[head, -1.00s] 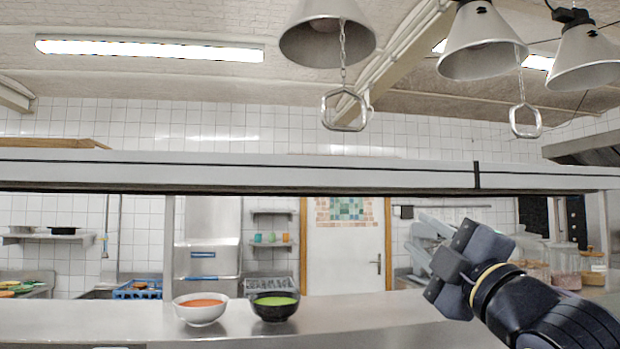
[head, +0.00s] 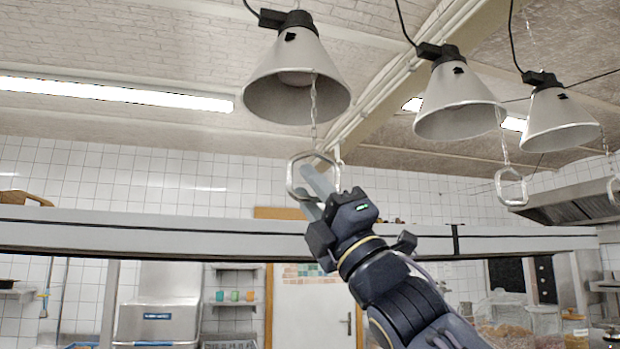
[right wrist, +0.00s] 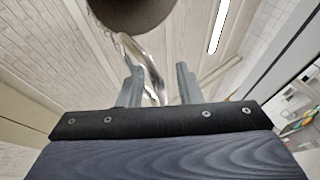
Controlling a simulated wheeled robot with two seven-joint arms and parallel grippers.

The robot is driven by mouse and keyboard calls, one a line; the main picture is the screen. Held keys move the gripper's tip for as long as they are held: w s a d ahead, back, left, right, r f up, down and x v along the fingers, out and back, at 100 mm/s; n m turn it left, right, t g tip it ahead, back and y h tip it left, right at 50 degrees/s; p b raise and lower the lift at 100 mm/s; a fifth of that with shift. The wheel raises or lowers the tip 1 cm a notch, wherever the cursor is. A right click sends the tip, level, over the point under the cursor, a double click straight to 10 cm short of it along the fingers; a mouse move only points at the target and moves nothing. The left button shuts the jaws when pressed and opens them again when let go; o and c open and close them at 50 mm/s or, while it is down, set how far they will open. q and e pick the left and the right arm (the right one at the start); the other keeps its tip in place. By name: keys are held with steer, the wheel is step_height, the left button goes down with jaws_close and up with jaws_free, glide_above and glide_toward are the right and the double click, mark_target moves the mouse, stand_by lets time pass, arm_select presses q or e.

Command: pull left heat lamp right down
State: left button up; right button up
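The left heat lamp (head: 297,85) is a grey metal cone hanging at the upper middle of the head view. A chain (head: 313,112) hangs from it with a metal ring handle (head: 290,176) at its end. My right gripper (head: 309,190) is raised at this handle, its fingers overlapping the ring in the head view. In the right wrist view the fingers (right wrist: 160,82) are apart, and the handle (right wrist: 152,62) runs between them, close to the left finger. Whether they touch is unclear. The dark lamp shade (right wrist: 132,10) shows above. My left gripper is not in view.
Two more heat lamps, a middle one (head: 459,100) and a right one (head: 560,120), hang to the right with their own ring handles. A long metal shelf (head: 150,238) crosses behind and below my right gripper. The air left of the lamp is clear.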

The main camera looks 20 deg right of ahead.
steer(key=shift+c, duration=0.2)
jaws_close()
steer(key=shift+f, duration=0.1)
